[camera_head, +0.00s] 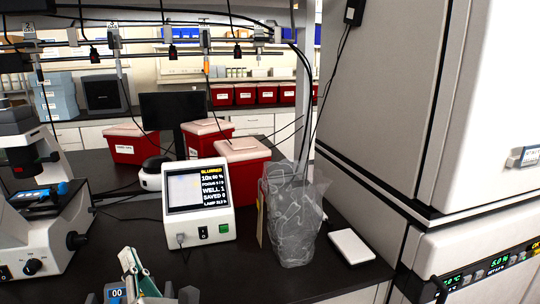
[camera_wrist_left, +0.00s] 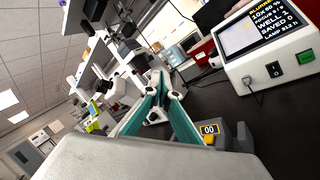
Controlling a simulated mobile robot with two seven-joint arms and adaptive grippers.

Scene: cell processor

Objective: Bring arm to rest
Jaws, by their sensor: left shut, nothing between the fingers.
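My left gripper (camera_head: 130,262) shows at the bottom edge of the head view, left of centre, with teal finger pads. It is shut and empty. In the left wrist view its two teal-lined fingers (camera_wrist_left: 160,88) meet at the far end. A small grey device with a display reading "00" (camera_head: 115,294) is beside the gripper; it also shows in the left wrist view (camera_wrist_left: 210,129). A white microscope (camera_head: 62,232) stands to the gripper's left. A white screen unit (camera_head: 198,202) stands behind and to its right. My right gripper is not in view.
A clear plastic bag (camera_head: 292,218) and a flat white pad (camera_head: 352,246) are on the dark bench (camera_head: 235,272). Red bins (camera_head: 243,163) and a monitor (camera_head: 172,108) stand behind. A tall white cabinet (camera_head: 400,100) closes off the right. Bench space shows right of the gripper.

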